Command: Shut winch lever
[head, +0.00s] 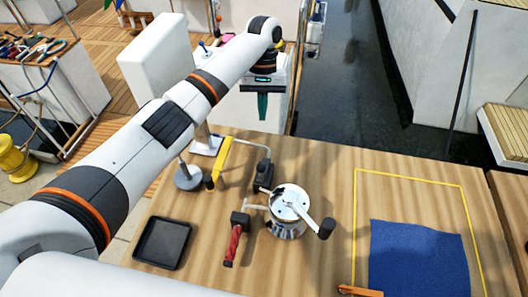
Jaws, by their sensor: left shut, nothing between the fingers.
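A silver winch (287,222) stands on the wooden table, with a lever on top that reaches out to a black knob (326,228) at lower right. Beside it, to the upper left, is a black fitting (263,177) with a bent silver bar. I cannot tell which of these levers moves or how far either one stands open. My left gripper (263,112) points down beyond the table's far edge, above and apart from the winch. Its dark green fingers are together and empty. My right gripper is out of view.
A yellow-handled tool (219,164), a grey round-based piece (188,177), a red-handled hammer (235,240) and a black tray (162,243) lie left of the winch. A blue cloth (417,262) lies inside a yellow outline at right. Bare wood lies between winch and outline.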

